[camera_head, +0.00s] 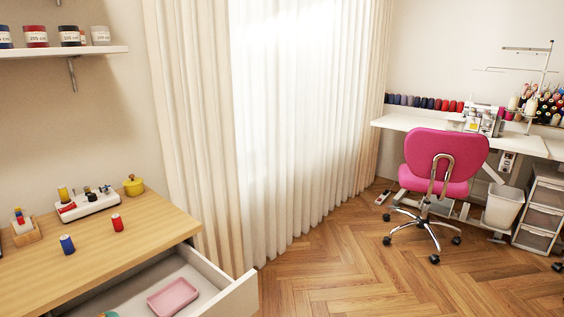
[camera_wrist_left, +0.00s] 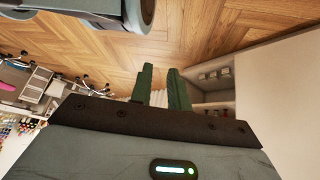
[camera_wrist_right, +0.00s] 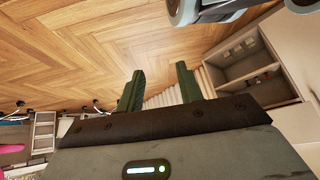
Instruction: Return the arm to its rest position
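Neither of my arms shows in the head view. In the left wrist view my left gripper (camera_wrist_left: 161,88) has its two dark green fingers a small gap apart, with nothing between them. In the right wrist view my right gripper (camera_wrist_right: 160,85) has its fingers apart with a wider gap, also empty. Both grippers hang in free air over the wooden floor (camera_wrist_right: 70,50), away from the furniture.
A wooden-topped cabinet (camera_head: 130,235) at the left has an open drawer (camera_head: 235,290) holding a pink tray (camera_head: 173,297). Thread spools and a yellow pot (camera_head: 133,186) stand on top. A pink chair (camera_head: 440,160) stands by a white sewing table (camera_head: 400,122). The middle floor is clear.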

